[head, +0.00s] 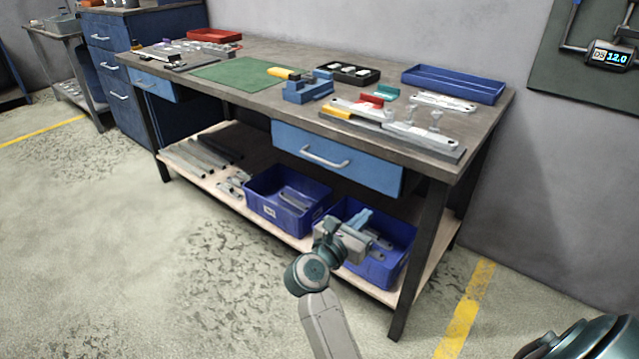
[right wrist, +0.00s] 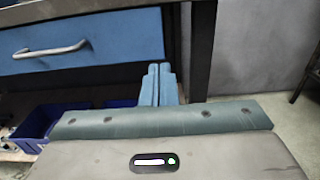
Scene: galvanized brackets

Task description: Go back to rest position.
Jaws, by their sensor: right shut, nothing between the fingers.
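My right gripper (head: 362,216) is at the lower middle of the head view, its arm reaching up from the bottom edge. It appears in front of the workbench, overlapping the right blue bin (head: 398,262) on the lower shelf. In the right wrist view its two blue fingers (right wrist: 157,84) are together with nothing between them. They point toward the bench's underside, right of the drawer (right wrist: 85,45). I cannot tell how far they are from the bench. My left gripper is not in view.
The workbench (head: 245,105) carries a green mat (head: 235,74), a blue tray (head: 453,83), a blue vise (head: 307,90) and metal brackets. Another blue bin (head: 262,200) stands on the lower shelf (head: 215,186). The bench's black front leg (head: 418,265) is right of the gripper. Open floor (head: 150,270) lies left.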

